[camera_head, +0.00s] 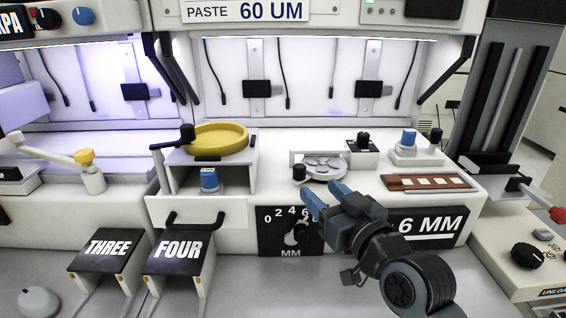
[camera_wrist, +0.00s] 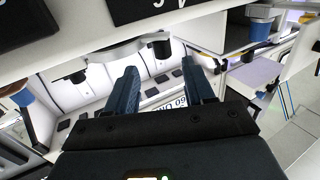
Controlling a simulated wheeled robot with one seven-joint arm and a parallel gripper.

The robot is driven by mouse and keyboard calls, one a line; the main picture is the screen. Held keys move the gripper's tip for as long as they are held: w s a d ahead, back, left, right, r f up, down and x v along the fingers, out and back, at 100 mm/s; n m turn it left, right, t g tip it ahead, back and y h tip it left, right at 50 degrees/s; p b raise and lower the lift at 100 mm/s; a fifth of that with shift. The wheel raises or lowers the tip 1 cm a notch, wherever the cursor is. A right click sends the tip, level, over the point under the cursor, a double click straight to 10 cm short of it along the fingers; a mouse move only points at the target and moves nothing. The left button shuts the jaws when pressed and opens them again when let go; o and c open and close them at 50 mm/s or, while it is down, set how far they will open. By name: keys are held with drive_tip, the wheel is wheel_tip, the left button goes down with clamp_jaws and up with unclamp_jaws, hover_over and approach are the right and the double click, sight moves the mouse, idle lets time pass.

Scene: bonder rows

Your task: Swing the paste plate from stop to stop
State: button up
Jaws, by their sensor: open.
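The round pale grey plate with shallow pockets (camera_head: 325,168), which I take for the paste plate, sits on the white bench in the head view. A black upright knob (camera_head: 299,172) stands at its left edge. The wrist view, which is upside down, shows the plate edge-on (camera_wrist: 118,50) and the knob (camera_wrist: 160,46). My gripper (camera_head: 322,194) has blue fingers spread open and empty, in front of the bench edge and just short of the plate. In the wrist view the knob appears between and beyond the fingertips (camera_wrist: 161,76), with no contact visible.
A yellow dish (camera_head: 218,138) stands on a white housing at left. A black dial panel (camera_head: 290,232) is on the bench front below the plate. A small black-knobbed block (camera_head: 363,150), a blue-knobbed unit (camera_head: 409,146) and a brown strip (camera_head: 430,183) lie to the right.

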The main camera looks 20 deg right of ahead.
sight(303, 171)
drive_tip(key=w, duration=0.3)
drive_tip(key=w+a+p, duration=0.1)
drive_tip(key=w, duration=0.2)
drive_tip(key=w+r, duration=0.1)
drive_tip(key=w, duration=0.1)
drive_tip(key=shift+w+a+p, duration=0.15)
drive_tip(key=shift+w+p, duration=0.2)
drive_tip(key=shift+w, duration=0.05)
drive_tip(key=shift+c, duration=0.2)
clamp_jaws()
